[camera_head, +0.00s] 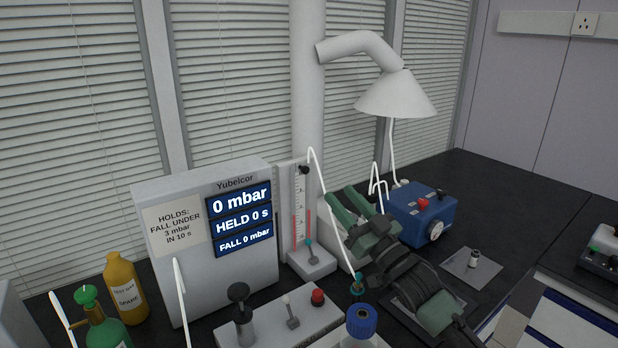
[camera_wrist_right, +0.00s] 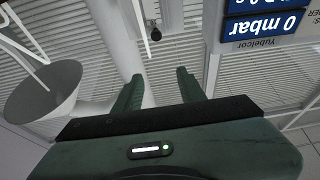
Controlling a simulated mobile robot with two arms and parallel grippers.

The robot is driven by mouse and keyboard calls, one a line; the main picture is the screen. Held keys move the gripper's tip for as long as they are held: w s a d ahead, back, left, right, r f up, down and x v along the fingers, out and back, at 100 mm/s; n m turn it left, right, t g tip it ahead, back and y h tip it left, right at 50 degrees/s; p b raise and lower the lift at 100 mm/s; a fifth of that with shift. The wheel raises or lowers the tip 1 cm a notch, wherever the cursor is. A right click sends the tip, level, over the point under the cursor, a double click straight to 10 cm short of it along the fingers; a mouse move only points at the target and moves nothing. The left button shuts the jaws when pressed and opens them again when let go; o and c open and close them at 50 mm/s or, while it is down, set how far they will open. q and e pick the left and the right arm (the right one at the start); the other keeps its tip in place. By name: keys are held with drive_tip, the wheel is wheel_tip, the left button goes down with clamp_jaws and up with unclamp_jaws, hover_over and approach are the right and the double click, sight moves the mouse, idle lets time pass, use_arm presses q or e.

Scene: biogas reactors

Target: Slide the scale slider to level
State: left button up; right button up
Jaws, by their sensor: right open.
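The manometer panel (camera_head: 284,213) stands upright beside the grey display box and carries a white upright scale (camera_head: 299,190) with tick marks. A dark knob (camera_head: 303,169) sits near the top of the scale; it also shows in the right wrist view (camera_wrist_right: 156,33). I cannot tell for sure that this knob is the slider. Red columns (camera_head: 295,232) show on both sides of the lower scale. My right gripper (camera_head: 342,196) has green fingers, open and empty, right of the panel and apart from the knob. In the right wrist view its fingers (camera_wrist_right: 160,78) point towards the knob's side.
The display box (camera_head: 168,279) reads 0 mbar. White tubes, one at the panel (camera_head: 324,190), arch near my right gripper. A blue pump box (camera_head: 421,214) stands right, under a hood (camera_head: 397,95). Bottles (camera_head: 125,288) and a valve block (camera_head: 270,328) fill the front.

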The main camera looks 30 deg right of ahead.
sight(307, 172)
drive_tip(key=w, duration=0.4)
drive_tip(key=w+a+p, duration=0.1)
drive_tip(key=w, duration=0.3)
drive_tip(key=w+r+p, duration=0.1)
drive_tip(key=w, duration=0.3)
drive_tip(key=shift+w+a, duration=0.3)
drive_tip(key=shift+a, duration=0.05)
drive_tip(key=shift+w+r, duration=0.1)
drive_tip(key=shift+w, duration=0.25)
clamp_jaws()
idle(0.4)
